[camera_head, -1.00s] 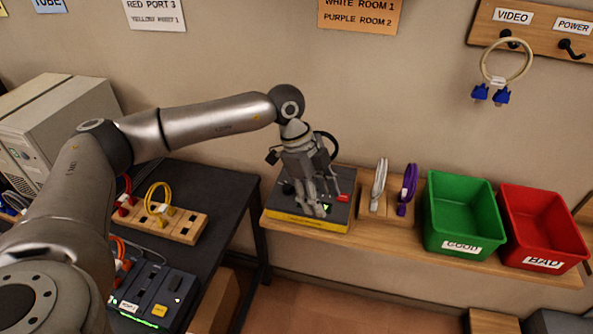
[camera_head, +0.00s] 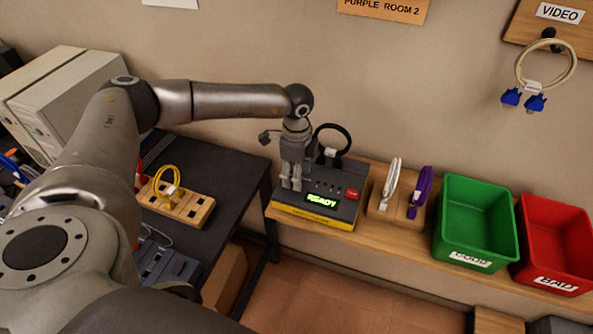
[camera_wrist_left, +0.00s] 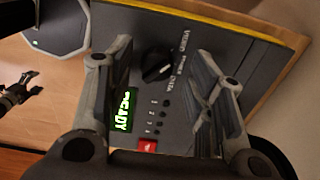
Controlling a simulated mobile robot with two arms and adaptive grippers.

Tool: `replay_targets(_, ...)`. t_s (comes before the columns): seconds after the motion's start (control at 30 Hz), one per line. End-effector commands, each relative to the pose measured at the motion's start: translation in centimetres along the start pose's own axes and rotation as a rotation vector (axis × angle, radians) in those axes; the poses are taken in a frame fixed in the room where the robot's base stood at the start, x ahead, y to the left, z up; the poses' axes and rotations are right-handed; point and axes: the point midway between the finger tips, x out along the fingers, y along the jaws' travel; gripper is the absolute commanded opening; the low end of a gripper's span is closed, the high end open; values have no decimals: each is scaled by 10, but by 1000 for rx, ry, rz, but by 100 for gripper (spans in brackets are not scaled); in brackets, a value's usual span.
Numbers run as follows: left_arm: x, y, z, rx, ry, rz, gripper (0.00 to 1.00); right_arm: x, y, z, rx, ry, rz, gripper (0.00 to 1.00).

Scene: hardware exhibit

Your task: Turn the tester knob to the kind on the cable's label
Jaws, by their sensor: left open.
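The dark grey tester (camera_head: 345,207) with a yellow base edge sits on the left end of the wooden shelf. Its green display (camera_head: 321,200) reads READY. The black round knob (camera_wrist_left: 157,65) shows in the left wrist view, beside printed words including VIDEO and POWER; its pointer direction is unclear. A black looped cable (camera_head: 334,130) with a white label stands at the tester's back; the label is unreadable. My left gripper (camera_head: 291,186) points down over the tester's left part. In the wrist view its open fingers (camera_wrist_left: 160,52) lie on either side of the knob, apparently apart from it.
A red button (camera_head: 352,194) is on the tester. White (camera_head: 392,180) and purple (camera_head: 420,187) cables stand right of it, then green (camera_head: 445,245) and red (camera_head: 525,262) bins. A dark claw shape (camera_wrist_left: 20,90), possibly my right gripper, shows in the wrist view.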

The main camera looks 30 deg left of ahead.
Motion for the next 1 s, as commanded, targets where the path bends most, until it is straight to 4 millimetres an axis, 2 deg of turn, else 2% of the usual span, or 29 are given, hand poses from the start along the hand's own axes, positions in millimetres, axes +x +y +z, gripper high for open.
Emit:
replay_targets(0.13,8,1,0,1,0,1,49,-3,0,0,0,-1,0,75)
replay_targets(0.4,9,0,0,1,0,0,47,-2,0,2,0,-3,-1,75)
replay_targets(0.77,9,0,0,0,1,0,2,-2,0,1,1,-3,-1,75)
replay_targets(1.0,9,0,0,21,2,-1,2,-1,0,1,1,-2,-1,75)
